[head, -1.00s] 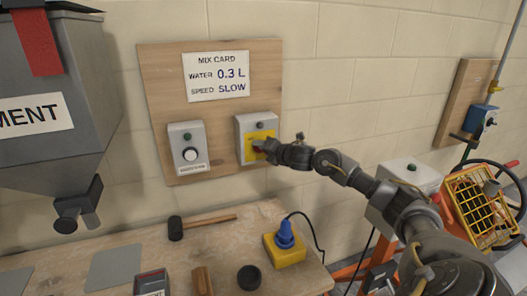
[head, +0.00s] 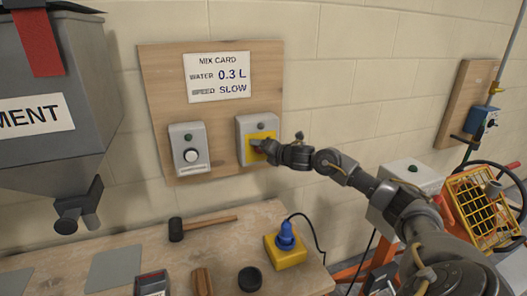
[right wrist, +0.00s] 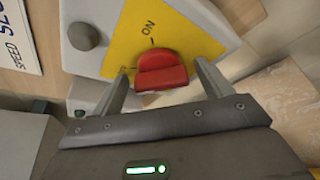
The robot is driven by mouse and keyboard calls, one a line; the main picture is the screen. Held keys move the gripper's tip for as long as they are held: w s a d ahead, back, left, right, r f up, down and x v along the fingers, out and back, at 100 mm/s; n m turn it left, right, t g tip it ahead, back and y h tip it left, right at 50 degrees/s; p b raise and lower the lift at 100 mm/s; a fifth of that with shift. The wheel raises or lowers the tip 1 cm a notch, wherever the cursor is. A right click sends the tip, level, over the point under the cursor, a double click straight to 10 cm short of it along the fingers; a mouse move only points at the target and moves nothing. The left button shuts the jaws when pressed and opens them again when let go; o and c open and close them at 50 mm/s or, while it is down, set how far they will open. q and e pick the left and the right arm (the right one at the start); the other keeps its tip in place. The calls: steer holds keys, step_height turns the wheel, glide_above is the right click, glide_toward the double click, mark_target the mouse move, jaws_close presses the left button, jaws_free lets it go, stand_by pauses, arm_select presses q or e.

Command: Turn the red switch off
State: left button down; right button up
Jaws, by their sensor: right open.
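The red switch (right wrist: 162,72) is a rotary knob on a yellow plate (right wrist: 150,38) marked ON. The plate is on the front of a grey box (head: 244,125) on the wooden wall board. My right gripper (right wrist: 164,85) is open, with one finger on each side of the red knob. I cannot tell whether the fingers touch it. In the head view my right gripper (head: 262,146) is at the yellow plate and hides the knob. A second label beside the knob is partly covered by a finger. My left gripper is not in view.
A mix card (head: 219,76) hangs above. Below, a workbench (head: 215,262) carries a mallet (head: 177,229) and a blue plug in a yellow block (head: 287,250). A cement hopper (head: 60,90) stands left.

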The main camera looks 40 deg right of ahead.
steer(key=shift+s, duration=0.1)
steer(key=b+v, duration=0.3)
steer(key=v, duration=0.7)
steer(key=shift+s+b, duration=0.3)
steer(key=shift+b, duration=0.1)
steer(key=shift+a+r, duration=0.1)
